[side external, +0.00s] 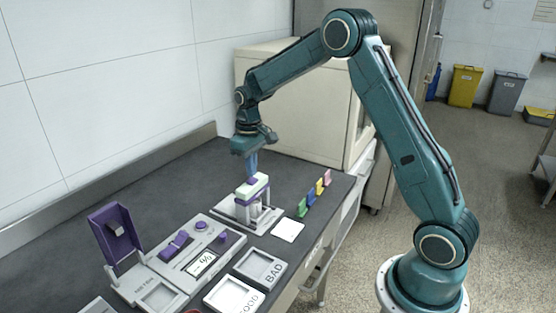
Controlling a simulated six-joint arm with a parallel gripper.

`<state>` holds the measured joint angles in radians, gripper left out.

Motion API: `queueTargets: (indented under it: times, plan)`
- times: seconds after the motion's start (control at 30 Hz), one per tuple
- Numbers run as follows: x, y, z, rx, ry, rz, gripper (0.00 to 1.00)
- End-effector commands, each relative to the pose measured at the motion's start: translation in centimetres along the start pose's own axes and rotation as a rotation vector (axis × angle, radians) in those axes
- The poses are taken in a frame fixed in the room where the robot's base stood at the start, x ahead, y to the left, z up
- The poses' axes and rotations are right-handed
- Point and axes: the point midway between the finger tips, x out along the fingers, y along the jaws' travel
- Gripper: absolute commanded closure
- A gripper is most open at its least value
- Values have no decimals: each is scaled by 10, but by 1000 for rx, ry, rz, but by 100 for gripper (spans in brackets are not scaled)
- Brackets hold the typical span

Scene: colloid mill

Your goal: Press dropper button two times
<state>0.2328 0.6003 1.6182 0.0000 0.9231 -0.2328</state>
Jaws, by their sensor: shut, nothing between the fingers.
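A white and purple dropper station (258,189) stands upright on a pale grey base with small posts on the dark bench. My gripper (253,171) points straight down over the top of this station. Its blue fingers are shut together with nothing between them. The fingertips are at or just above the purple spot on top of the station. I cannot tell whether they touch it. The dropper button is not clearly visible; the fingers may cover it.
A grey control panel (188,256) with purple knobs and a display stands front left, beside an open purple lid (115,233). Trays marked BAD (281,267) and GOOD (212,300), a white card (288,231) and several coloured tags (311,196) are nearby. A beige cabinet stands behind.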

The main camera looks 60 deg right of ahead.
Motion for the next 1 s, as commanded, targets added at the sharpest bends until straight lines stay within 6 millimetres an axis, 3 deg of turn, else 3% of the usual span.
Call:
queueTargets:
  times: [1.0]
  plan:
    - [7,0,0,0,0,0,100]
